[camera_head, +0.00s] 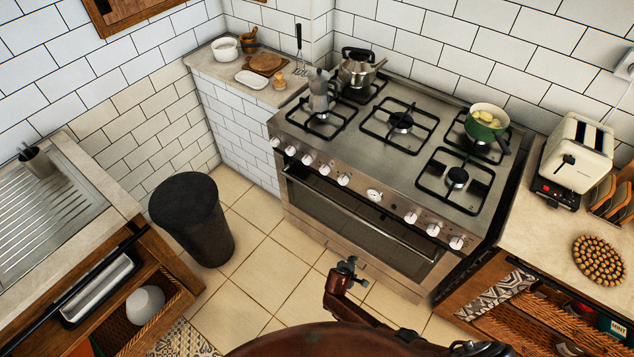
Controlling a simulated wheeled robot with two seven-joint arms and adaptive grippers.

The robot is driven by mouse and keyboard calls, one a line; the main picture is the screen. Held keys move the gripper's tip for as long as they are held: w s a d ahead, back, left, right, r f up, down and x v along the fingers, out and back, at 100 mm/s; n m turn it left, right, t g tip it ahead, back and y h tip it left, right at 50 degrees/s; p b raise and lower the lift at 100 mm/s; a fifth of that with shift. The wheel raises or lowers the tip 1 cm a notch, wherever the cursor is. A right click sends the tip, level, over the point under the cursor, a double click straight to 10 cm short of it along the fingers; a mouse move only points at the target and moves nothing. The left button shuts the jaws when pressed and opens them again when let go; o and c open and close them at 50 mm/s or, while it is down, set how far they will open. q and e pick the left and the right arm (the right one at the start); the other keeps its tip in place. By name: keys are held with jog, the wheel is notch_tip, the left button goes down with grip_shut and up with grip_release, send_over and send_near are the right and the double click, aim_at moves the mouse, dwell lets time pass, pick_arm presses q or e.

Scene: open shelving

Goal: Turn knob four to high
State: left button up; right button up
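The steel stove (365,130) stands against the back wall, with a row of several white knobs along its front panel. Counted from the left, the fourth knob (326,169) sits left of the round white dial (374,195); its setting is too small to read. No number labels are legible. One gripper (346,266) shows in front of the oven door, low and apart from the knobs. Its arm links run to the lower right, so I take it as my right one. It is small, and its finger opening is unclear. My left gripper is not in view.
A moka pot (319,92), a kettle (357,70) and a green pot (484,124) stand on the burners. A black bin (193,215) stands left of the stove. A toaster (576,153) is on the right counter. The tiled floor (275,235) before the stove is clear.

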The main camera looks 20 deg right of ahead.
jog(key=w+a+r+n+t+h+b, duration=0.1)
jog(key=w+a+r+t+h+b, duration=0.1)
jog(key=w+r, duration=0.45)
jog(key=w+a+r+n+t+h+b, duration=0.1)
jog(key=w+a+r+n+t+b, duration=0.15)
jog(key=w+r, duration=0.45)
pick_arm(q)
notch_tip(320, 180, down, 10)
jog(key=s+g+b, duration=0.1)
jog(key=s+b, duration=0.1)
jog(key=b, duration=0.3)
pick_arm(e)
jog(key=t+h, duration=0.4)
send_near(323, 173)
jog(key=w, duration=0.1)
jog(key=shift+m+g, duration=0.25)
jog(key=shift+m, duration=0.1)
jog(key=x, duration=0.3)
jog(key=b+x, duration=0.1)
jog(key=x, duration=0.3)
jog(key=shift+s+d+r, duration=0.1)
jog(key=shift+r, duration=0.15)
jog(key=shift+w+d+b, duration=0.3)
jog(key=shift+w+b, duration=0.05)
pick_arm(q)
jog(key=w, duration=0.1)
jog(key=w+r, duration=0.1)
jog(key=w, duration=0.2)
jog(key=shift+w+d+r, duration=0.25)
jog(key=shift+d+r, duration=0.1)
